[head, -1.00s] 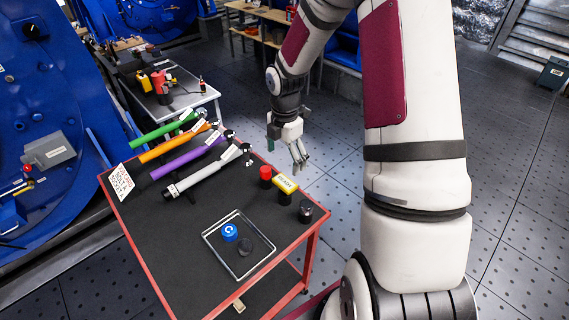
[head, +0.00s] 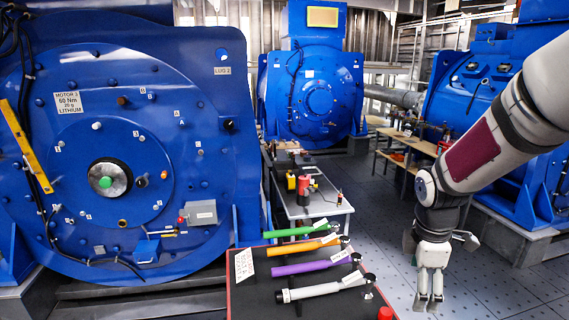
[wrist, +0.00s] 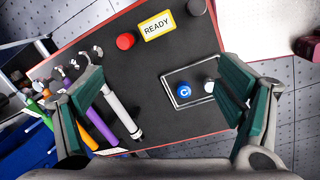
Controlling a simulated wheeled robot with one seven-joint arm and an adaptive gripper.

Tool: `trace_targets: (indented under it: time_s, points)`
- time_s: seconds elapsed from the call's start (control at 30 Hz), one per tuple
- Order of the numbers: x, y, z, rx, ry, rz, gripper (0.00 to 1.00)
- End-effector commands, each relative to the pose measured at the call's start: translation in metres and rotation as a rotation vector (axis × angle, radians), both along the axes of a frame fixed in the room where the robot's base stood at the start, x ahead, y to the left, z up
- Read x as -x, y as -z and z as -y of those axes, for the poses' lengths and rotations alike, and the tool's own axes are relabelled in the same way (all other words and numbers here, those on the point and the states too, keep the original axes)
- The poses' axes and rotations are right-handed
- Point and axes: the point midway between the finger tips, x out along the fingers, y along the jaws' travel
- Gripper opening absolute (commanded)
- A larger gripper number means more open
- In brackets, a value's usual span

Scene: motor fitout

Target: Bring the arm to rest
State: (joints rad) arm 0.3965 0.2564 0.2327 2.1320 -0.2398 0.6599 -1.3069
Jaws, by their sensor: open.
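My gripper (head: 428,303) hangs pointing down at the right of the cart in the head view, apart from everything around it. In the wrist view my gripper (wrist: 160,100) shows its two green-padded fingers spread wide with nothing between them. Below it in that view is the dark cart top (wrist: 150,75) with a red edge. My arm (head: 475,150) reaches in from the upper right of the head view and bends down at the elbow.
Green (head: 295,231), orange (head: 300,246), purple (head: 310,265) and grey-white wrenches (head: 310,292) lie on the cart. The wrist view shows a red button (wrist: 125,41), a READY sign (wrist: 157,26) and a tray (wrist: 178,103) with a blue cap (wrist: 184,90). A blue motor (head: 60,150) stands left.

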Motion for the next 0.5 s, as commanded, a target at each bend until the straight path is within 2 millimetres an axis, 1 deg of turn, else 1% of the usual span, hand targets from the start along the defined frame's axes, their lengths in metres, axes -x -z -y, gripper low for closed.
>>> trace_targets:
  time_s: [0.03, 0.1, 0.2, 0.27, 0.4, 0.5]
  points:
    - [0.007, -0.02, -0.007, 0.008, 0.063, 0.032, 0.87]
    - [0.019, -0.043, -0.015, 0.007, 0.167, 0.074, 0.87]
    - [0.038, -0.072, -0.028, -0.009, 0.314, 0.135, 0.87]
    - [0.051, -0.088, -0.036, -0.025, 0.404, 0.171, 0.87]
    - [0.083, -0.12, -0.053, -0.085, 0.608, 0.257, 0.87]
    - [0.107, -0.138, -0.065, -0.146, 0.751, 0.31, 0.87]
